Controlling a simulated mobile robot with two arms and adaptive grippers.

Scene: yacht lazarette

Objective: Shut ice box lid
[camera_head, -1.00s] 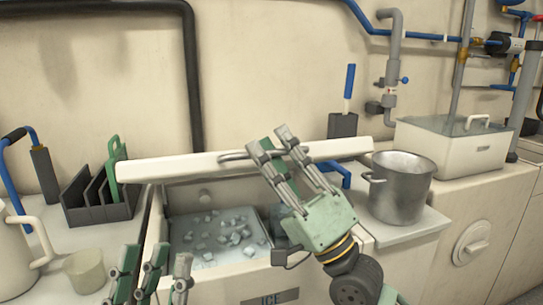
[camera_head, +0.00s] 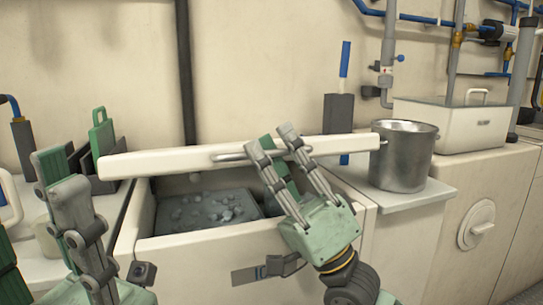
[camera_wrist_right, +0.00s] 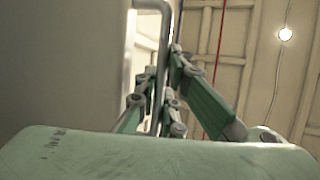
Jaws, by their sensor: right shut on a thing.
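The ice box (camera_head: 215,246) is a cream chest in the middle of the head view, with ice cubes (camera_head: 205,209) in its dark well. Its cream lid (camera_head: 160,162) stands raised above the opening and shows nearly edge-on, with a gap below it. A metal bar handle (camera_head: 232,156) runs along its front edge. My right gripper (camera_head: 277,143) is shut on this handle, near its right end. In the right wrist view the handle (camera_wrist_right: 163,60) passes between the fingers beside a pale surface. My left gripper (camera_head: 62,185) is at lower left, apart from the lid; its jaw opening is unclear.
A metal pot (camera_head: 403,160) stands on the counter close to the lid's right end. A dark rack with a green board (camera_head: 102,137) is behind the lid's left end. Pipes run along the wall.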

